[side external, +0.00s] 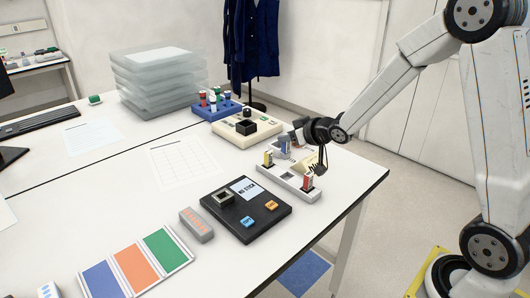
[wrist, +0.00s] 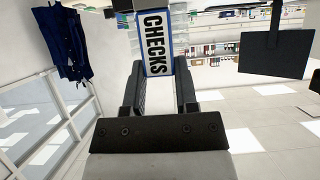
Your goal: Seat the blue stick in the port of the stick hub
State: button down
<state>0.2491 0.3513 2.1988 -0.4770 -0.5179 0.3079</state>
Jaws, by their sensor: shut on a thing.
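The blue stick (side external: 284,147) is upright at the far side of a white rack (side external: 290,190), by my gripper (side external: 298,135). In the wrist view, my gripper (wrist: 162,80) is shut on the blue stick (wrist: 157,42), whose white label with a blue border reads CHECKS. I cannot tell whether its lower end is still in the rack or just above it. The stick hub (side external: 262,222) is a black box nearer the camera, with a screen reading NO STICK. Its square port (side external: 223,198) is at its left and looks empty.
The rack also holds a yellow stick (side external: 268,159) and a red stick (side external: 308,182). A cream device (side external: 247,130) and a blue tube rack (side external: 217,108) stand behind. A grey block (side external: 197,225) and a three-colour mat (side external: 137,262) lie left of the hub.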

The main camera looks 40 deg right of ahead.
jog(key=s+a+f, duration=0.3)
jog(key=s+a, duration=0.3)
jog(key=a, duration=0.2)
jog(key=shift+s+a+f, duration=0.15)
jog(key=shift+a+f, duration=0.1)
jog(key=shift+f, duration=0.1)
jog(key=w+a+r, duration=0.5)
jog(key=w+a, duration=0.5)
jog(key=w, duration=0.1)
jog(key=shift+w+a, duration=0.15)
jog(key=shift+a, duration=0.1)
jog(key=shift+f, duration=0.2)
jog(key=shift+f, duration=2.6)
jog(key=shift+f, duration=1.75)
dwell(0.4)
